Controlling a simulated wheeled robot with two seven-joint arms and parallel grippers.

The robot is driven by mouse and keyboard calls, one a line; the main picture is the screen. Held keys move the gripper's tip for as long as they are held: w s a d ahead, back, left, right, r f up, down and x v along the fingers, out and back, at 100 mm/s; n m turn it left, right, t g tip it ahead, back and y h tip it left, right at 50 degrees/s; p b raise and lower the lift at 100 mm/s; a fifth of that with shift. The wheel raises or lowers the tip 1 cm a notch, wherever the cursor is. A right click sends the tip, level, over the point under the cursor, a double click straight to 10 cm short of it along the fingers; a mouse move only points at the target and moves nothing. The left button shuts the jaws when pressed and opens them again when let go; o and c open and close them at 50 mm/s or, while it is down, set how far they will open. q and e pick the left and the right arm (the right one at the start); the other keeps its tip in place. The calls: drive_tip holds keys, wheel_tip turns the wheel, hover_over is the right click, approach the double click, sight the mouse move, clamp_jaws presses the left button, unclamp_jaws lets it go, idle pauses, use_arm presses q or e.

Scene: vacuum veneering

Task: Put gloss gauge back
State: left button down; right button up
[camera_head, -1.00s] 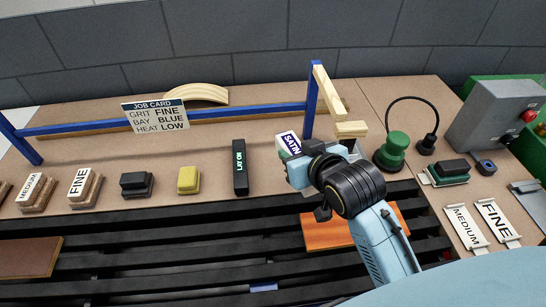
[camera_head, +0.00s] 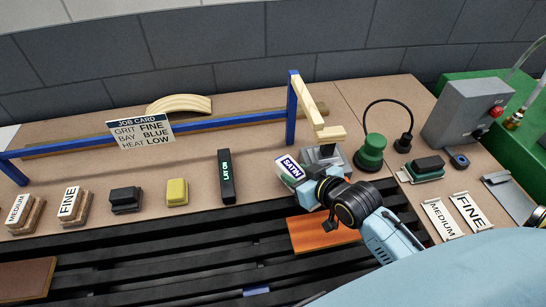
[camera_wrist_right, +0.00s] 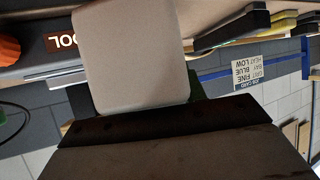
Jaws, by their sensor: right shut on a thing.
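The gloss gauge (camera_head: 290,168), a white and blue block with a SATIN label, is at the tip of my right gripper (camera_head: 311,187) in the head view. The gripper is shut on it. In the right wrist view a large pale block (camera_wrist_right: 130,55) fills the middle in front of the dark gripper parts; it looks like the gauge's body. A grey stand (camera_head: 325,156) is just behind and right of the gripper. Whether the gauge touches the bench is unclear. My left gripper is not in view.
A green knobbed tool (camera_head: 370,152) stands right of the grey stand. A black LAY ON device (camera_head: 226,177) is to the left. The blue frame (camera_head: 292,105) rises behind. An orange-brown board (camera_head: 315,235) lies on the dark slats (camera_head: 190,255) in front.

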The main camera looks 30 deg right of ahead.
drive_tip(key=w, duration=0.3)
drive_tip(key=w+a, duration=0.1)
drive_tip(key=w, duration=0.7)
drive_tip(key=shift+a, duration=0.25)
drive_tip(key=shift+s+f, duration=0.1)
drive_tip(key=shift+f, duration=1.6)
drive_tip(key=shift+f+b, duration=0.2)
drive_tip(key=shift+b, duration=0.1)
drive_tip(key=o, duration=1.2)
drive_tip(key=shift+c, duration=0.2)
drive_tip(key=shift+r, duration=0.2)
drive_tip(key=p+v, duration=0.1)
drive_tip(key=v, duration=1.1)
drive_tip(key=shift+f+p, duration=0.1)
drive_tip(key=shift+p, duration=0.2)
